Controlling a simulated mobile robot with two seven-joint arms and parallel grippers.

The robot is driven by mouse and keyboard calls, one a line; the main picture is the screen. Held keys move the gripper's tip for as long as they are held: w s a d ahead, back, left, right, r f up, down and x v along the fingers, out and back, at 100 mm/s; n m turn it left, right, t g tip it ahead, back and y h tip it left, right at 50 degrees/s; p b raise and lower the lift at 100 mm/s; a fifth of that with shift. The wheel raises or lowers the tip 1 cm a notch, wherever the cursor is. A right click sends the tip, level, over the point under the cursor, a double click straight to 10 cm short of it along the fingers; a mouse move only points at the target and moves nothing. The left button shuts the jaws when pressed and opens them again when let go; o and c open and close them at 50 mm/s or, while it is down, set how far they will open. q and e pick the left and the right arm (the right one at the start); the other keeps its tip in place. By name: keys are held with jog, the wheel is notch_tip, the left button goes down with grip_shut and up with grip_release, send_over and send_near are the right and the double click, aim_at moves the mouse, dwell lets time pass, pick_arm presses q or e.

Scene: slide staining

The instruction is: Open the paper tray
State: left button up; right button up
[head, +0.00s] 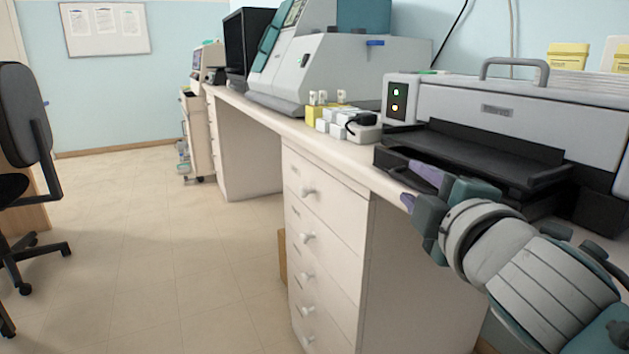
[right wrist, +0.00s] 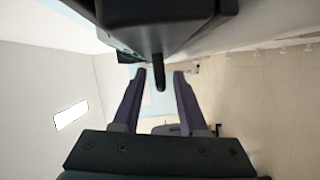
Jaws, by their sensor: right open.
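The printer (head: 520,112) is a wide grey machine with a black front, standing on the white counter at the right. Its black paper tray (head: 470,148) juts out at the front over the counter edge. My right gripper (head: 413,186) is just below and in front of the tray's left part, its purple fingers apart. In the right wrist view the gripper (right wrist: 160,84) is open, and a small dark tab (right wrist: 158,73) under a dark body shows between the fingertips. I cannot tell whether the fingers touch it. My left gripper is not in view.
White drawers (head: 325,215) with round knobs stand below the counter. Small white and yellow boxes (head: 335,116) and a grey lab machine (head: 340,75) stand left of the printer. An office chair (head: 25,130) is at the far left. The floor between is clear.

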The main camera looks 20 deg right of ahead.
jog(key=shift+w+d, duration=0.1)
jog(key=shift+w, duration=0.2)
grip_shut()
dwell(1.3)
